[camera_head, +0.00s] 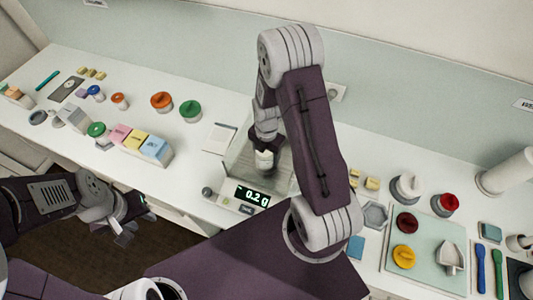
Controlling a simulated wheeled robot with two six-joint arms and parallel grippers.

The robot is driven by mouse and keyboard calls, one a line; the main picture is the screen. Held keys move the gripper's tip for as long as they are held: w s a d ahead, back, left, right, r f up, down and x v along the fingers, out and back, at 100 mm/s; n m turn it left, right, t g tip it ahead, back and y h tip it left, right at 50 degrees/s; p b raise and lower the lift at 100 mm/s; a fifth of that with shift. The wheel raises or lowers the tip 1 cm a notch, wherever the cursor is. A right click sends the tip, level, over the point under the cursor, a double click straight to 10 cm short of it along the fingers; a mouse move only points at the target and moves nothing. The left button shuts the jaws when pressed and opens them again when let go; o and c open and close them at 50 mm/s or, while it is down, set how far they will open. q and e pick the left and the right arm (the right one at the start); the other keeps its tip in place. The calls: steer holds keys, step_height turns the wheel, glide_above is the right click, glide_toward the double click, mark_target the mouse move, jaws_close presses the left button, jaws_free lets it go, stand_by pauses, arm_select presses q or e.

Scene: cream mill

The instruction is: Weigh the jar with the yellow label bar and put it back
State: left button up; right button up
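My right gripper (265,142) reaches down into a clear-walled balance (235,168) at the middle of the bench. A small white jar (264,160) shows right under its fingers, inside the balance. The fingers are too small and covered to tell if they grip it, and no yellow label bar is visible on it. The balance display (252,196) reads about 0.20, perhaps with a minus sign. My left gripper (136,231) hangs in front of the bench, its fingers apart and empty.
Pink, yellow and blue blocks (156,148) stand left of the balance, with orange-lidded (161,101) and green-lidded (190,109) jars behind. A pale tray (430,276) at right bears yellow-topped (403,256) and dark red (407,222) items. A white card (219,138) lies beside the balance.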

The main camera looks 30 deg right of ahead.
steer(key=shift+f, duration=0.1)
steer(key=shift+s+a+r, duration=0.15)
steer(key=shift+s+r, duration=0.05)
steer(key=shift+s, duration=0.05)
steer(key=shift+w+f, duration=0.15)
steer(key=shift+f, duration=0.2)
steer(key=o, duration=1.5)
steer(key=shift+r, duration=0.2)
step_height(320, 180, up, 9)
steer(key=b, duration=0.1)
steer(key=shift+b, duration=0.35)
